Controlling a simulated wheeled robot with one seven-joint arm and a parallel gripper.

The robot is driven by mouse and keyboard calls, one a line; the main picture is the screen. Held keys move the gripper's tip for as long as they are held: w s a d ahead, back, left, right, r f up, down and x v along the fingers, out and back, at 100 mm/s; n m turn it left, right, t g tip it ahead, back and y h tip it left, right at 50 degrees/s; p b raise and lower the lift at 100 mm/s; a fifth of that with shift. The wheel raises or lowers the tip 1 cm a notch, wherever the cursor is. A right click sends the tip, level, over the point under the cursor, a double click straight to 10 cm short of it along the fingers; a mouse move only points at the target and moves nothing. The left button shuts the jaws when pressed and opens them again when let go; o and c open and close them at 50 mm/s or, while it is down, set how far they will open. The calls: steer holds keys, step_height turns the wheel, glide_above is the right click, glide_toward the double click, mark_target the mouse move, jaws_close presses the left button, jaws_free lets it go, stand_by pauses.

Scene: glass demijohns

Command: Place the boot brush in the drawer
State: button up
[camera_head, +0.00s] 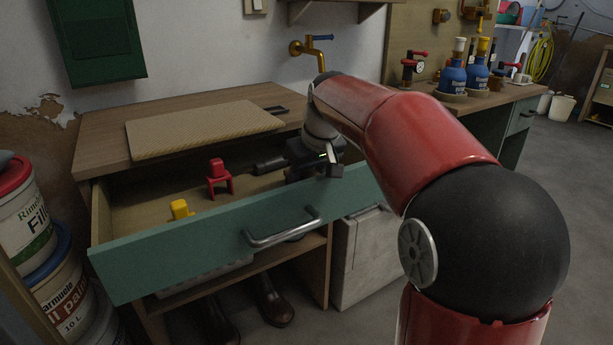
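The drawer (203,244) is pulled open below the worktop, with a teal front and a metal bar handle. My gripper (301,176) is over the right part of the open drawer, partly behind its front panel. Its fingertips are hidden, so I cannot tell whether it is open or shut. A dark, long thing (269,164) sticks out to the left beside my gripper, over the drawer. It may be the boot brush, but I cannot tell whether it is held or lying there. A red thing with legs (218,178) and a yellow thing (180,209) are in the drawer.
A woven board (200,130) and a small dark flat thing (276,109) lie on the worktop (103,124). Paint buckets (22,220) stand at the left. Dark boots (273,300) stand below. Blue bottles (453,77) stand on the counter at right. My red arm hides much of the right side.

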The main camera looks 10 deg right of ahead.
steer(key=o, duration=1.1)
steer(key=shift+f, duration=0.1)
steer(key=p+v, duration=0.2)
steer(key=v, duration=1)
steer(key=shift+s, duration=0.1)
